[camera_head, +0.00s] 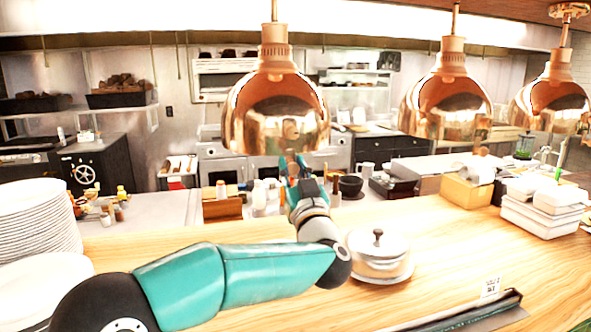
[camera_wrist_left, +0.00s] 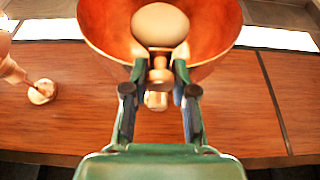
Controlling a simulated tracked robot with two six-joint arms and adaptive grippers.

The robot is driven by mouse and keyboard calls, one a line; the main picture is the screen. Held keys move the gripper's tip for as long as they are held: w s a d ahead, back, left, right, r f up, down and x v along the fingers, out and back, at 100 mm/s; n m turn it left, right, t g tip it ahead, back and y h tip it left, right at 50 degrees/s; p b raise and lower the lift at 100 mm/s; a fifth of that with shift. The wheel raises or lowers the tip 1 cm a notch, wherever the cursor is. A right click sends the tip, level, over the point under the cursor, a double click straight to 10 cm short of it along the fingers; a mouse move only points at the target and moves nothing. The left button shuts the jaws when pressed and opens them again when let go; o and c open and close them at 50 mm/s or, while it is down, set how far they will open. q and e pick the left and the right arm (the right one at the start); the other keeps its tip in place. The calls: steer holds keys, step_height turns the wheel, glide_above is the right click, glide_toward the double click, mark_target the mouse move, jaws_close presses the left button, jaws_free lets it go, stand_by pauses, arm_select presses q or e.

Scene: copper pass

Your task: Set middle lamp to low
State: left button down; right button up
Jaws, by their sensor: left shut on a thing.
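Three copper dome lamps hang in a row in the head view: one nearest left of centre (camera_head: 277,105), one further right (camera_head: 447,95) and one at the far right (camera_head: 552,100). My left gripper (camera_head: 291,163) reaches up to the lower rim of the leftmost visible lamp. In the left wrist view, that lamp's open underside (camera_wrist_left: 110,25) and pale round bulb (camera_wrist_left: 160,25) are above the fingers. The left gripper (camera_wrist_left: 160,72) is shut on a small copper knob (camera_wrist_left: 158,76) at the near rim. My right gripper is not in view.
A lidded pot (camera_head: 380,262) stands on the wooden counter (camera_head: 450,255) beside my left arm. Stacked plates (camera_head: 38,222) are at the left. White containers (camera_head: 540,215) and a yellow box (camera_head: 467,190) stand at the right. A neighbouring lamp's ceiling mount (camera_wrist_left: 42,91) shows in the left wrist view.

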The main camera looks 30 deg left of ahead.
arm_select(q)
step_height(320, 180, down, 9)
steer(key=b, duration=0.7)
steer(key=shift+w, duration=0.1)
steer(key=c, duration=1.2)
jaws_free()
steer(key=shift+o, duration=1.3)
steer(key=shift+r, duration=0.2)
steer(key=shift+d, duration=0.1)
steer(key=v, duration=1.2)
